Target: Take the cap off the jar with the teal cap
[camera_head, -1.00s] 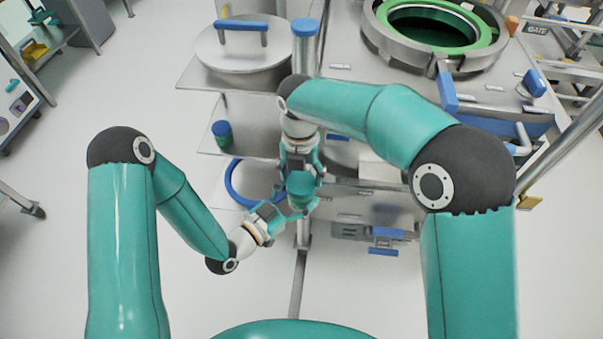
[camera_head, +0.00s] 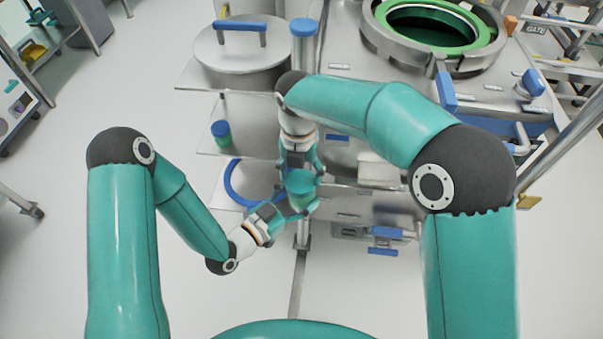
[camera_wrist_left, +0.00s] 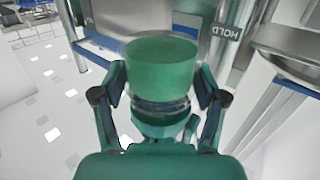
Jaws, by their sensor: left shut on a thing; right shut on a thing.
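The jar with the teal cap (camera_head: 301,182) is held in the air between my two grippers, in front of the steel rig. In the left wrist view its broad green-teal top (camera_wrist_left: 161,66) stands upright above a dark band and a lower part. My left gripper (camera_head: 291,205) is shut on the jar from the lower left, one finger on each side. My right gripper (camera_head: 302,167) reaches it from the back and is shut on its upper part, apparently the cap. The contact points are partly hidden, and I cannot tell whether cap and jar are apart.
Another jar with a blue cap (camera_head: 221,131) stands on a shelf behind, to the left. A blue ring (camera_head: 232,190) lies on the lower shelf. A lidded steel pot (camera_head: 243,51) and a green-rimmed round opening (camera_head: 433,28) are farther back. The floor at front is clear.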

